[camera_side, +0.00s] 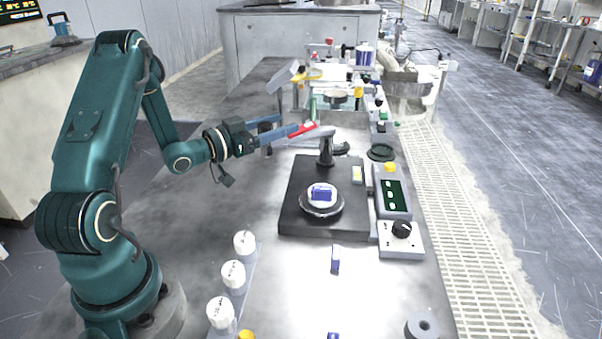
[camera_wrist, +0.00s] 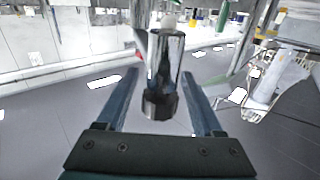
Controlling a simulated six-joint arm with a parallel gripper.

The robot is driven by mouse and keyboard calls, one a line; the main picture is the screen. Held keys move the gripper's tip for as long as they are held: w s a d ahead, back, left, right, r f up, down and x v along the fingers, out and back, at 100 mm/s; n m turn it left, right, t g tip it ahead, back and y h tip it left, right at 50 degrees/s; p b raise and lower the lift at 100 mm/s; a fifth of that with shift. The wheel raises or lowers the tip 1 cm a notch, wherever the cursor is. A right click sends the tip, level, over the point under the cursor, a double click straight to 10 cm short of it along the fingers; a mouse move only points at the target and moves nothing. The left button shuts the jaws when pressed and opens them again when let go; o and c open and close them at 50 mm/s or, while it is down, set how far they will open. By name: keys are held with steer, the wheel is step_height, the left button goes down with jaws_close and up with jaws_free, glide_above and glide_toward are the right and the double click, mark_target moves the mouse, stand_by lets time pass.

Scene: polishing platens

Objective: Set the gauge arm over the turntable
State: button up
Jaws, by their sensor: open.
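The gauge arm (camera_side: 312,138) is a grey bar on a dark post behind the turntable. It points left, off to the side of the turntable, with a red part near my fingers. The turntable (camera_side: 306,210) is a round dark disc on a black base, with a pale disc and a blue block on top. My gripper (camera_side: 288,124) is open at the gauge arm's free end. In the wrist view a shiny metal cylinder (camera_wrist: 165,60) with a dark lower end stands between my open fingers (camera_wrist: 160,76), with gaps visible on both sides. Whether either finger touches it I cannot tell.
A control box (camera_side: 392,198) and a knob box (camera_side: 401,240) stand right of the black base (camera_side: 290,220). Several white-capped jars (camera_side: 233,273) line the front left. A blue block (camera_side: 335,259) lies in front. Cluttered bench equipment stands behind the gauge arm.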

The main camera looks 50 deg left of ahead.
steer(key=shift+w, duration=0.15)
jaws_close()
stand_by(1.4)
